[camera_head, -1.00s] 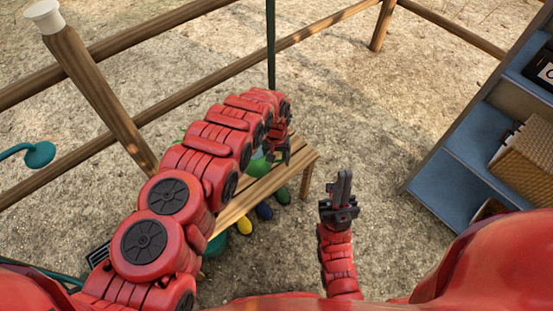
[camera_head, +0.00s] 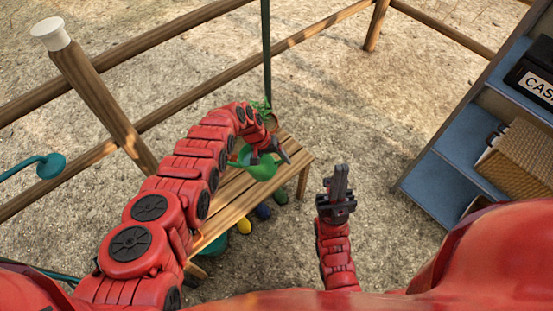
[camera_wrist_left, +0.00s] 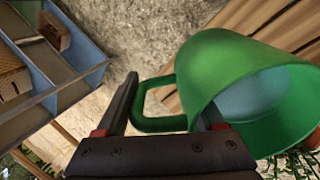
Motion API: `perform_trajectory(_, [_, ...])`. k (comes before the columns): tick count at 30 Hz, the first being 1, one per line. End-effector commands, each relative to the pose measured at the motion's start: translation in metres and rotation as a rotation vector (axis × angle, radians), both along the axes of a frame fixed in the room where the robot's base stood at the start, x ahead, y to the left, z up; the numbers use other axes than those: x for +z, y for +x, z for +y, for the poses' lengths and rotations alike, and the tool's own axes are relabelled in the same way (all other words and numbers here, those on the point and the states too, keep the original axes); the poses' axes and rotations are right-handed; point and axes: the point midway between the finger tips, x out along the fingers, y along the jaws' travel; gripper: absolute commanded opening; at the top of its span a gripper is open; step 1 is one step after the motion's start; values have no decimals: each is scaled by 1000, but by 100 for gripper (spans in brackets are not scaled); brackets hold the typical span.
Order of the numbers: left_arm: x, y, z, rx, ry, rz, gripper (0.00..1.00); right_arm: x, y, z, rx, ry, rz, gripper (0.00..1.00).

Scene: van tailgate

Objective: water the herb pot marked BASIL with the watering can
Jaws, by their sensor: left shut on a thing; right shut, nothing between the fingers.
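The green watering can (camera_head: 259,168) is over the wooden bench in the head view. In the left wrist view, the can (camera_wrist_left: 215,75) shows its open top with a blue-grey inside, and its handle lies between my fingers. My left gripper (camera_head: 272,152) is shut on the can's handle; its fingers also show in the left wrist view (camera_wrist_left: 165,118). A leafy green herb (camera_head: 261,107) in a brownish pot (camera_head: 273,122) stands behind the can, partly hidden by my left arm. No BASIL marking is readable. My right gripper (camera_head: 338,185) is shut and empty, right of the bench.
The wooden bench (camera_head: 235,198) has several coloured boots (camera_head: 263,211) beneath it. A wooden rail fence (camera_head: 190,110) runs behind. A blue shelf unit (camera_head: 440,185) with a wicker basket (camera_head: 525,160) and a black box (camera_head: 535,75) stands at right.

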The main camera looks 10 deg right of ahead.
Motion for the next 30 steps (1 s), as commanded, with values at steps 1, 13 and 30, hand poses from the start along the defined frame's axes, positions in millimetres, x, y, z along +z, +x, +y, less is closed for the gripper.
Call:
perform_trajectory(1, [-1, 2, 4, 7, -35, 1, 0, -1, 0, 0, 0, 0, 1, 0])
perform_trajectory(13, [22, 3, 11, 3, -221, 36, 0, -8, 0, 0, 0, 0, 1, 0])
perform_trajectory(30, [48, 4, 20, 1, -340, 65, 0, -12, 0, 0, 0, 0, 0, 0])
